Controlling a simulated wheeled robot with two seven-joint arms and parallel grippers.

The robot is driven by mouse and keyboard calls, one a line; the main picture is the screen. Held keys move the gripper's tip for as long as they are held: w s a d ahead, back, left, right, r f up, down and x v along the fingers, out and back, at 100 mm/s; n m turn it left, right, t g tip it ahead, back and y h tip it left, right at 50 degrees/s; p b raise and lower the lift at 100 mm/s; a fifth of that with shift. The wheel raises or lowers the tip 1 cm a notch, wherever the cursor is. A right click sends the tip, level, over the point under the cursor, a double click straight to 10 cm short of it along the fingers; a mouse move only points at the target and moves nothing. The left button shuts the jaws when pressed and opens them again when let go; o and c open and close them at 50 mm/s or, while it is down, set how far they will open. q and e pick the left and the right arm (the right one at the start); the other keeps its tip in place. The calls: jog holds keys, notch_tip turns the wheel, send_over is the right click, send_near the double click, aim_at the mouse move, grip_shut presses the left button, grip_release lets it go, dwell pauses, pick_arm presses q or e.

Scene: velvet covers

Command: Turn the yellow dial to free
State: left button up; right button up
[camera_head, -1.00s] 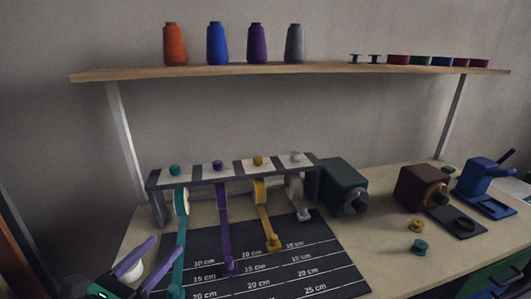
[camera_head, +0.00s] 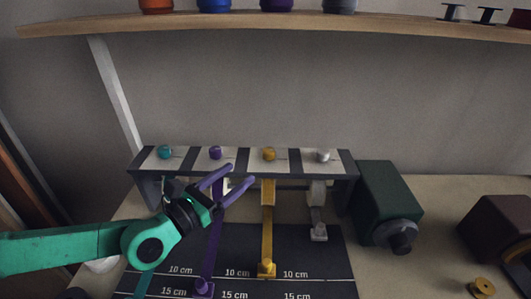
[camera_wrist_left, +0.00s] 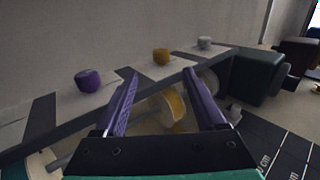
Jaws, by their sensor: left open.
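The yellow dial (camera_head: 268,153) is a small round knob on a pale panel on top of the dark rack (camera_head: 243,168). It stands between the purple dial (camera_head: 215,153) and the white dial (camera_head: 323,155). In the left wrist view the yellow dial (camera_wrist_left: 162,57) shows ahead, above the gap between the fingers. My left gripper (camera_head: 232,178) has purple fingers, open and empty, in front of the rack between the purple and yellow dials, apart from both. In the left wrist view my left gripper (camera_wrist_left: 160,90) frames the yellow spool (camera_wrist_left: 174,106) below. My right gripper is out of view.
A teal dial (camera_head: 165,152) sits at the rack's left end. Purple and yellow ribbons (camera_head: 267,225) hang onto the dark measuring mat (camera_head: 325,265). A green box (camera_head: 388,198) with a grey knob stands right of the rack. The wooden shelf (camera_head: 390,24) runs above.

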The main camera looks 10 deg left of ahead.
aim_at(265, 155)
pick_arm(q)
jog(key=x, duration=0.2)
jog(key=p+x, duration=0.1)
jog(key=x, duration=0.1)
jog(key=p+x, duration=0.1)
jog(key=x, duration=0.1)
jog(key=shift+r, duration=0.3)
jog(key=x, duration=0.1)
jog(key=p+x, duration=0.1)
jog(key=x, duration=0.1)
jog(key=p+x, duration=0.1)
jog(key=x, duration=0.1)
jog(key=shift+w+d+f, duration=0.1)
jog(key=shift+d+f, duration=0.05)
jog(key=shift+f, duration=0.2)
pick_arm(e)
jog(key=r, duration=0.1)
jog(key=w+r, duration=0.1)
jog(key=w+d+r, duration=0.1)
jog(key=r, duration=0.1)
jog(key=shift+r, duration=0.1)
